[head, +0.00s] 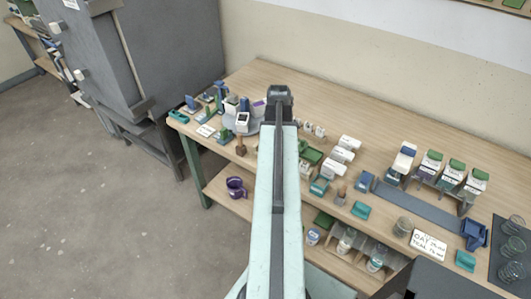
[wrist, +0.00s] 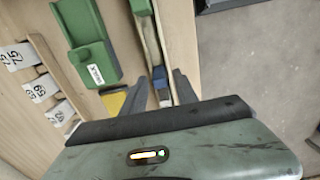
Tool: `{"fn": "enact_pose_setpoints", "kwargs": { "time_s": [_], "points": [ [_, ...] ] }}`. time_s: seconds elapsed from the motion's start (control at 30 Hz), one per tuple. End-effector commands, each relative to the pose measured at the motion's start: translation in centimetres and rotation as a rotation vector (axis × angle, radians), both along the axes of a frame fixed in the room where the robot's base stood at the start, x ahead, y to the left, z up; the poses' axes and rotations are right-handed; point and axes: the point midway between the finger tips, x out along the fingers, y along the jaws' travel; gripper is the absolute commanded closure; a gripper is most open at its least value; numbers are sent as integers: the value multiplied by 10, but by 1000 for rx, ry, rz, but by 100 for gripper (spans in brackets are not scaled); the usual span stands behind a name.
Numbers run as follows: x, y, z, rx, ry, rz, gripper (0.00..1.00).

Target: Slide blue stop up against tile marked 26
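My gripper (head: 280,95) is at the end of the raised arm, above the left part of the table in the head view. In the wrist view its two grey fingers (wrist: 160,88) stand apart. A small blue block (wrist: 160,74), perhaps the blue stop, lies on a narrow pale rail (wrist: 148,42) in line with the gap between them. I cannot tell how far below the fingertips it is. White tiles (wrist: 41,88) with numbers such as 75 and 69 lie at the left. I cannot read 26 on any tile.
A green block (wrist: 92,50) and a yellow piece (wrist: 113,101) lie close left of the fingers in the wrist view. In the head view, white containers (head: 342,155) crowd the table's middle, and a blue holder (head: 474,235) stands at right. The table's back strip is clear.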

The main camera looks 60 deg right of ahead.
Motion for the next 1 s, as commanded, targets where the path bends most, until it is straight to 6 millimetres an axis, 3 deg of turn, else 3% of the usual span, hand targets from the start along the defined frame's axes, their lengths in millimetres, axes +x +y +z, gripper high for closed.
{"fn": "enact_pose_setpoints", "kwargs": {
  "time_s": [0.03, 0.17, 0.47, 1.0],
  "points": [
    [0, 0, 0, 0, 0, 0, 65],
    [0, 0, 0, 0, 0, 0, 100],
    [5, 0, 0, 0, 0, 1, 100],
    [44, -1, 0, -1, 0, 3, 100]
  ]
}}
